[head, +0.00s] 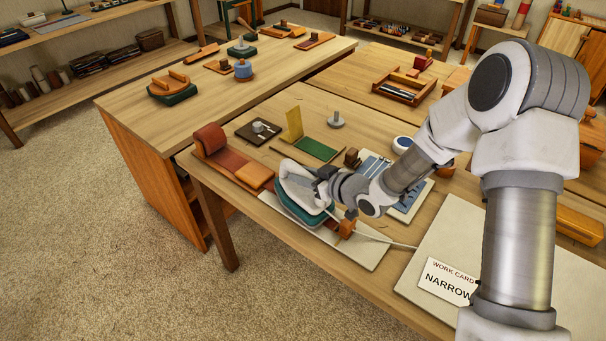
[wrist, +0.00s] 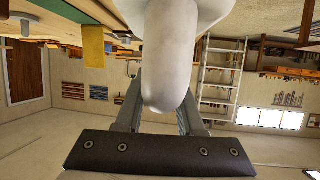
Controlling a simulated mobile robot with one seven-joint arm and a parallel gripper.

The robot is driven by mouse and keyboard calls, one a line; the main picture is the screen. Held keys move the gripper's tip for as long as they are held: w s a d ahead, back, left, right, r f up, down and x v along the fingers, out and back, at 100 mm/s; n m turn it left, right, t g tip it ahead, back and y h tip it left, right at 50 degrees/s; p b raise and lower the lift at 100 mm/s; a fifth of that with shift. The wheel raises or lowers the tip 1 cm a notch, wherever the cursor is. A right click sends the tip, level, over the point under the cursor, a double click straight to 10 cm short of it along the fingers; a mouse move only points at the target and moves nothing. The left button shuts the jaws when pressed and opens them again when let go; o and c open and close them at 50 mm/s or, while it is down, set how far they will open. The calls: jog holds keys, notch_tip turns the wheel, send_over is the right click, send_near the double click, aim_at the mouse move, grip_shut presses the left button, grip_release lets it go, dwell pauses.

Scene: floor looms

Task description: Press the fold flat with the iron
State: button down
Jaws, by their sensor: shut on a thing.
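A white iron (head: 296,187) with a teal-green lower part is at the front left of the near table. My gripper (head: 326,178) is shut on the iron's pale handle, which also shows between the fingers in the wrist view (wrist: 165,60). Whether the iron's underside touches anything is hidden. A green strip (head: 318,149) lies behind the iron, with a yellow panel (head: 293,124) standing upright at its left end. The yellow panel also shows in the wrist view (wrist: 93,46). I cannot tell for certain which piece is the fold.
A red-brown padded piece (head: 228,160) lies left of the iron. A pale board (head: 368,257) extends under and right of it, crossed by a white cord (head: 375,237). A dark tray (head: 258,131) and a blue piece (head: 405,196) stand nearby. A "NARROW" card (head: 447,281) lies at right.

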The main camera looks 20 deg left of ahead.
jog(key=shift+f+b, duration=0.7)
dwell(3.8)
jog(key=shift+r+p, duration=2.4)
jog(key=shift+r, duration=1.2)
